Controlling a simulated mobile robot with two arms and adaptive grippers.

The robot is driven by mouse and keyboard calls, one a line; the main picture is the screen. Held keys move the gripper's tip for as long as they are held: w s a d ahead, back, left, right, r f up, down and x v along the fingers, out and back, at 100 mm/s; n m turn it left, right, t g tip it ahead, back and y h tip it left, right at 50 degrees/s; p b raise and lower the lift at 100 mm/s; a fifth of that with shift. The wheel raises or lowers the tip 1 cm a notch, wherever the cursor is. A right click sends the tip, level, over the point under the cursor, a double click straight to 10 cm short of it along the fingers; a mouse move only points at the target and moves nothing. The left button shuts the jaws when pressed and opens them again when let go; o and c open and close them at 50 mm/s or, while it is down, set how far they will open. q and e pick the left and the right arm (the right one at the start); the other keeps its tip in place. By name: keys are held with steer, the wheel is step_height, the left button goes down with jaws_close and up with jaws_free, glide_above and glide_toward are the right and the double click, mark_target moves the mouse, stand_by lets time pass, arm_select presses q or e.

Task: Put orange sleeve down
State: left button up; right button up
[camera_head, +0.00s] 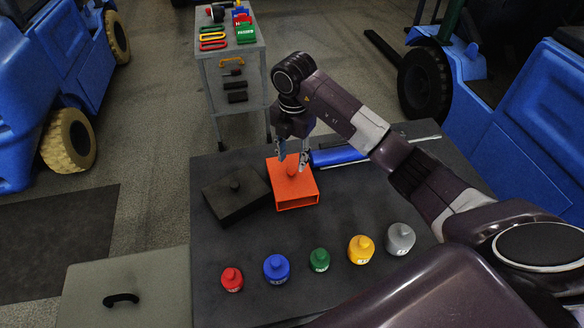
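The orange sleeve (297,194) is a box-like piece with a hollow front and a knob on top. It appears to rest on the dark table, near the back middle. My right gripper (292,161) points down over it, with one finger on each side of the knob. The fingers look apart, with gaps beside the knob, so the gripper looks open. My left gripper is not in view.
A black box with a knob (238,203) sits close left of the sleeve. A blue cylinder (337,156) lies behind right. Several coloured weights, including a green one (319,260), line the front of the dark table (225,283). A tool cart (255,70) stands behind.

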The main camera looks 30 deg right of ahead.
mark_target(293, 171)
step_height(293, 171, up, 8)
steer(key=shift+s+f+b, duration=0.2)
steer(key=shift+s+b, duration=0.05)
steer(key=shift+b, duration=0.2)
